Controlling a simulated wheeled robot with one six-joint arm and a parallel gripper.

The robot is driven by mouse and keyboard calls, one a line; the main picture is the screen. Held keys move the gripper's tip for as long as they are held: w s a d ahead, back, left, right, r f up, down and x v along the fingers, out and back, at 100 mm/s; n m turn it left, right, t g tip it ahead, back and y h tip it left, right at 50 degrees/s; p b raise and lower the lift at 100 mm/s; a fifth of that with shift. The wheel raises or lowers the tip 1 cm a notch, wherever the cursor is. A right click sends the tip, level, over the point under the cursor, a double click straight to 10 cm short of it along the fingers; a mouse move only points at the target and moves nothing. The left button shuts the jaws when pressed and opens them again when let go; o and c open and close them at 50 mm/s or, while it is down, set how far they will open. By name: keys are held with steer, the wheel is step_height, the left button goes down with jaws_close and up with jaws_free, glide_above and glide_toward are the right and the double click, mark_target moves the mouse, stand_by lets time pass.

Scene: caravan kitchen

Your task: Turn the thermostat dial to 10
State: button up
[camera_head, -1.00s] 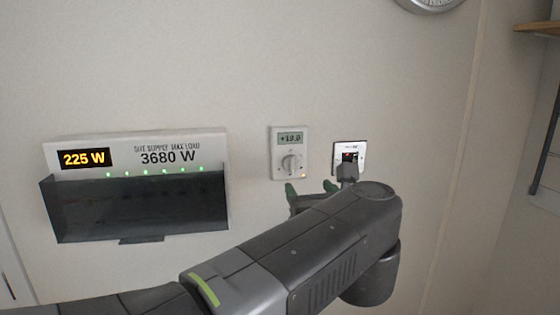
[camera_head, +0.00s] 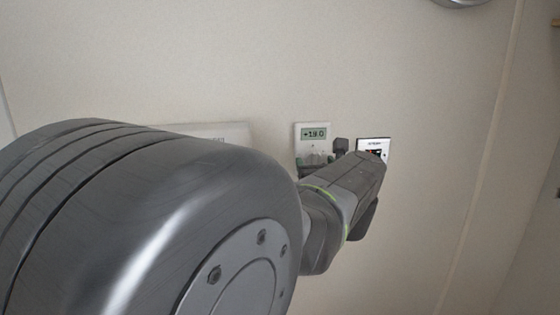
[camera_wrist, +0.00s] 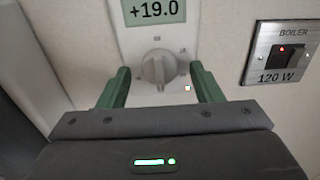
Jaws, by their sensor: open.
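The thermostat (camera_head: 312,136) is a white wall unit whose display reads +19.0, also seen in the wrist view (camera_wrist: 125,30). Its grey round dial (camera_wrist: 160,68) with a raised grip bar sits below the display in the wrist view. My gripper (camera_wrist: 160,80) is open, with one green finger to the left of the dial and one to the right. Both fingers appear apart from the dial. In the head view my arm and gripper hide the lower part of the thermostat, and the dial is not clearly visible there.
A boiler switch (camera_wrist: 285,55) marked 120 W is on the wall to the right of the thermostat, also in the head view (camera_head: 374,146). The supply panel (camera_head: 215,131) at left is mostly hidden behind my arm.

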steer(key=shift+w, duration=0.3)
steer(key=c, duration=1)
steer(key=shift+f, duration=0.1)
